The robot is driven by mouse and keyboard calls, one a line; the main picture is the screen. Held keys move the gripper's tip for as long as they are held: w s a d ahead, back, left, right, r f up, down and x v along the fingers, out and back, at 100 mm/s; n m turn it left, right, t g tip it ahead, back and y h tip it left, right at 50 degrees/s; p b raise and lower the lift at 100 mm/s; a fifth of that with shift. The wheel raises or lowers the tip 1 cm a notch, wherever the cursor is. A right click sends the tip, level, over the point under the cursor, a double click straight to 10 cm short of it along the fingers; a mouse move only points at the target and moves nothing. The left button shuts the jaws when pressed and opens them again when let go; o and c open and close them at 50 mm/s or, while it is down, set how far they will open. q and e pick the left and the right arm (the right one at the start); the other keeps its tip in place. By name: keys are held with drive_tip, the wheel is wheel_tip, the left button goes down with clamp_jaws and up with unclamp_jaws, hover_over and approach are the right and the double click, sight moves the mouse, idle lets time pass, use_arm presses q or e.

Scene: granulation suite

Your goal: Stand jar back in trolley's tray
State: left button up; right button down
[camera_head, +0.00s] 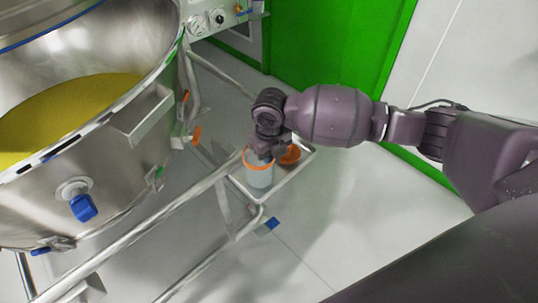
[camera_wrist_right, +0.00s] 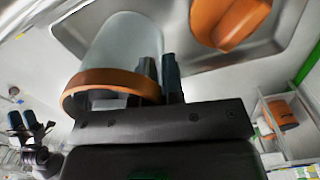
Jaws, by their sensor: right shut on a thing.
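The jar (camera_head: 259,176) is pale and translucent with an orange rim. My right gripper (camera_head: 262,157) is shut on its wall at the rim. In the right wrist view the jar (camera_wrist_right: 120,45) shows close up, with the fingers (camera_wrist_right: 161,78) at its rim. The jar is roughly upright at the left part of the trolley's metal tray (camera_head: 301,168). Its base is hard to see, so I cannot tell whether it touches the tray floor. A dark two-pronged shape (camera_wrist_right: 30,130) in the right wrist view may be my left gripper, too small to judge.
An orange item (camera_head: 291,155) lies in the tray beside the jar, also in the right wrist view (camera_wrist_right: 228,20). Trolley rails (camera_head: 150,222) run left of the tray. A large steel vessel (camera_head: 130,180) with yellow powder (camera_head: 60,112) fills the left. Pale floor is clear around the tray's right.

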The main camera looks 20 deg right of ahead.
idle(0.3)
drive_tip(key=shift+f, duration=0.2)
drive_tip(key=c, duration=1.2)
unclamp_jaws()
drive_tip(key=shift+c, duration=0.2)
drive_tip(key=shift+r, duration=0.1)
wheel_tip(320, 180, up, 12)
drive_tip(key=p, duration=0.2)
drive_tip(key=shift+r+p, duration=0.15)
drive_tip(key=shift+p, duration=0.15)
